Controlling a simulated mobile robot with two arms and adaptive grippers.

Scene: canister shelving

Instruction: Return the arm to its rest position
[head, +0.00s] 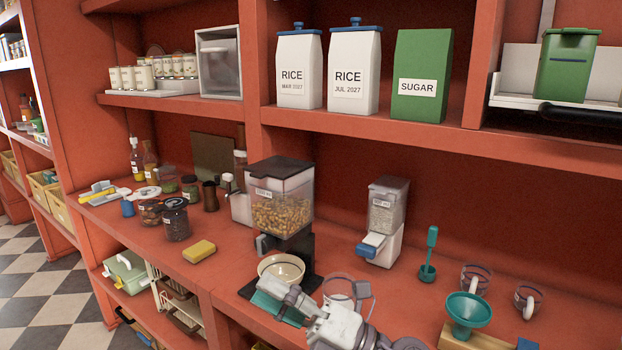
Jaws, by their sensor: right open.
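My right gripper (328,296) is at the bottom centre of the head view, above the front part of the red counter. Its fingers are spread apart and it looks empty. A clear measuring cup (338,285) shows behind or between the fingers; I cannot tell whether they touch it. The gripper is just in front and to the right of a cream bowl (281,267), which sits under the cereal dispenser (281,208). A teal flat item (275,308) is partly hidden by the gripper. My left gripper is not in view.
A small dispenser (383,222), teal scoop (429,256), teal funnel (467,311) and clear cups (475,278) stand to the right. A yellow sponge (199,251) and jars (175,220) are to the left. Rice canisters (354,70) and a green sugar canister (421,76) stand on the shelf above.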

